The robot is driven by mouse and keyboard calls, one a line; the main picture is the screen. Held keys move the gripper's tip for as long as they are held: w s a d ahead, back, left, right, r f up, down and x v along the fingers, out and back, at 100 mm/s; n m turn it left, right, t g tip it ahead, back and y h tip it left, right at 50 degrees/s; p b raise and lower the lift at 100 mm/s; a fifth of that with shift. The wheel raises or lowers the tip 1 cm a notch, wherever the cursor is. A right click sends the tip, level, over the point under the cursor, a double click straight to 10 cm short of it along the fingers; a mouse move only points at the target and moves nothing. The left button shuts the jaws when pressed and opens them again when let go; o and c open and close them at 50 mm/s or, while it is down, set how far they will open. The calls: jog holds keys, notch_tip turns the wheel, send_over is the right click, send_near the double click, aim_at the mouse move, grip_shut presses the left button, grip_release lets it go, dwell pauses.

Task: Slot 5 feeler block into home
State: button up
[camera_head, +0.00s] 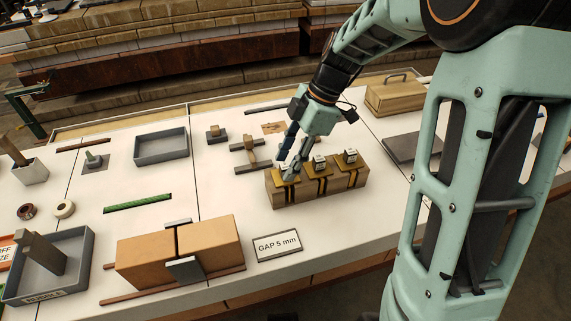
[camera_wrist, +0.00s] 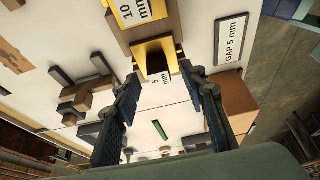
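A wooden home block (camera_head: 318,189) holds a row of brass-topped feeler blocks in dark-banded slots. My gripper (camera_head: 290,169) is pointing down at the left end of this row. Firm contact cannot be made out. The neighbouring 10 mm cap (camera_wrist: 135,10) is at the top. A GAP 5 mm sign (camera_head: 277,245) lies in front.
Two tan blocks (camera_head: 210,243) with grey plates at their joint stand at front left. Grey trays (camera_head: 161,146) and a green strip (camera_head: 137,203) lie leftward. A handled wooden box (camera_head: 394,97) is at back right. White table shows between them.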

jog(key=v, duration=1)
jog(key=shift+r, duration=0.2)
